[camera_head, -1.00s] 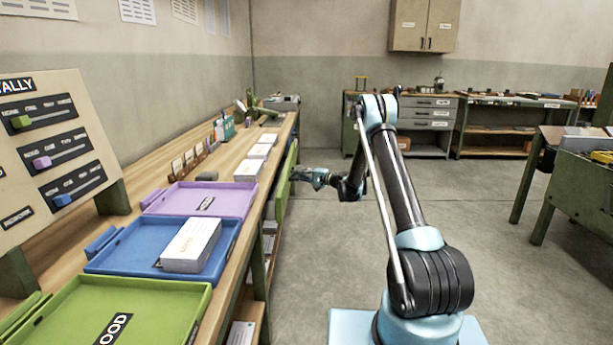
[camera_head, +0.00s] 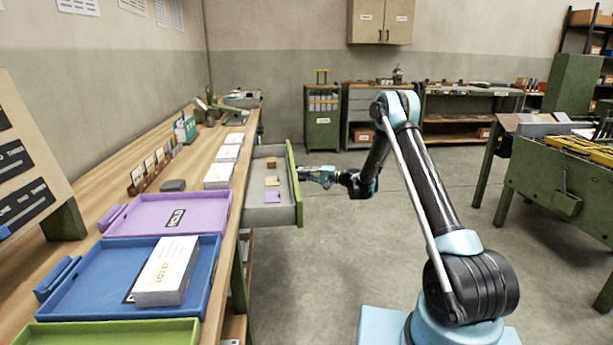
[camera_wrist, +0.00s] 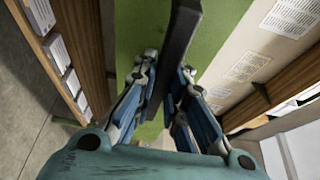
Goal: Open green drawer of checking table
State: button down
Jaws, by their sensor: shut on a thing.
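The green-fronted drawer (camera_head: 293,184) of the checking table (camera_head: 212,205) stands pulled out on the table's right side in the head view. Its grey inside shows, with a brown block, a tan block and a purple block in it. My gripper (camera_head: 302,172) is at the outer face of the drawer front. In the wrist view, my gripper (camera_wrist: 165,85) is shut on the dark bar handle (camera_wrist: 178,50), which runs along the green front (camera_wrist: 225,25). The handle is too small to make out in the head view.
A purple tray (camera_head: 110,228), a blue tray (camera_head: 70,296) with a white stack (camera_head: 165,270), and a green tray (camera_head: 110,333) lie on the table. Open floor (camera_head: 330,260) lies to the right of the drawer. A green bench (camera_head: 560,185) stands at the far right.

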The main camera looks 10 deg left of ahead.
jog(key=shift+s+d+f, duration=0.1)
jog(key=shift+s+f, duration=0.05)
jog(key=c, duration=1.6)
grip_release()
jog(key=shift+d, duration=0.3)
jog(key=d, duration=1.1)
jog(key=shift+d, duration=0.2)
jog(key=shift+s, duration=0.1)
